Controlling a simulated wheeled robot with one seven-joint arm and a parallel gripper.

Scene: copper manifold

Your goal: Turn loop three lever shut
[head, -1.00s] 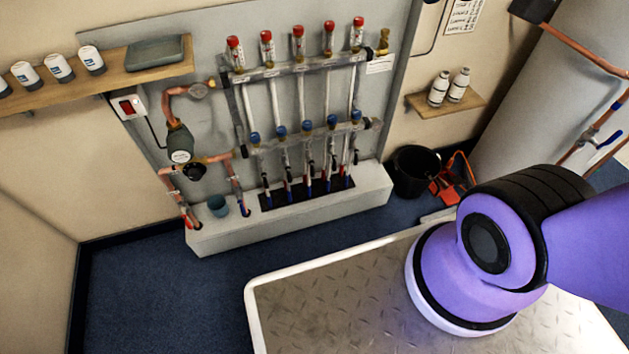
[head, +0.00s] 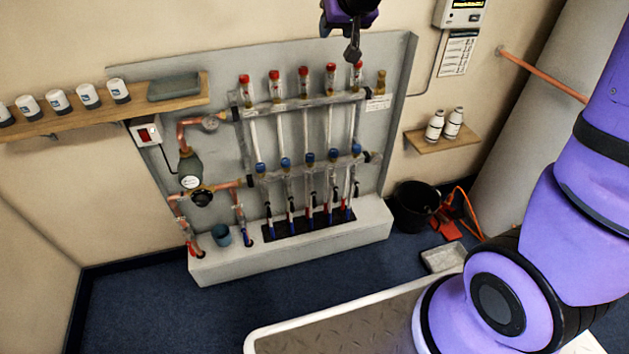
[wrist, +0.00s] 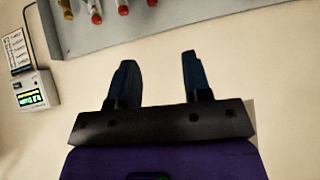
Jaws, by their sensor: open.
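The copper manifold hangs on a grey panel (head: 225,75), with an upper bar (head: 290,103) and a lower bar (head: 320,166). Several red-capped flow gauges stand on the upper bar and several blue caps on the lower one. Small dark and red levers sit on the pipes below; the middle pipe's lever (head: 309,196), seemingly loop three's, is too small to read its angle. My gripper (head: 352,52) is in the air above the panel's upper right, well above the levers. In the wrist view its two fingers (wrist: 158,75) are apart with nothing between them; the levers are not visible there.
A wall controller (head: 460,13) is right of the panel; it also shows in the wrist view (wrist: 30,97). A shelf with two bottles (head: 443,125) and a black bucket (head: 412,205) stand right. A pump (head: 190,170) is left. A pale plinth (head: 290,255) lies under the pipes.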

